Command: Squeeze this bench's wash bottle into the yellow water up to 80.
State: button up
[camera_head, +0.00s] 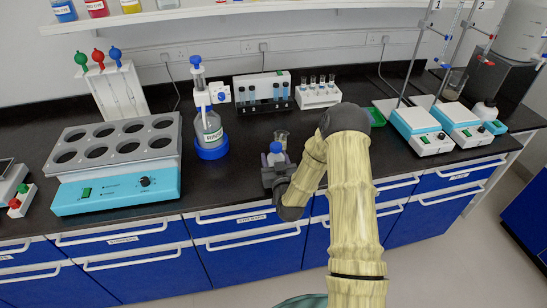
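A small bottle with a blue cap (275,148) stands or is held just beyond my gripper (275,170), near the front of the black bench. It may be the wash bottle; its spout is too small to make out. My dark gripper reaches its lower part, which is hidden, so I cannot tell whether the fingers are closed on it. A small glass beaker (282,136) stands just behind the blue cap. It looks faintly yellowish, but its liquid level and marks are too small to read.
A dispenser bottle on a blue base (211,152) and a teal water bath (115,190) stand left. Tube racks (262,92) are behind. Stirrer hotplates (421,130) with stands and a white bottle (485,110) are right. Bench between dispenser and beaker is clear.

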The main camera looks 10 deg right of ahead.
jog(key=shift+w+f, duration=0.1)
jog(key=shift+f, duration=0.3)
jog(key=shift+d, duration=0.25)
jog(key=shift+a, duration=0.1)
jog(key=o, duration=0.9)
jog(key=shift+s+a, duration=0.2)
jog(key=shift+a, duration=0.15)
jog(key=shift+c, duration=0.2)
jog(key=shift+s+d, duration=0.1)
jog(key=shift+d, duration=0.05)
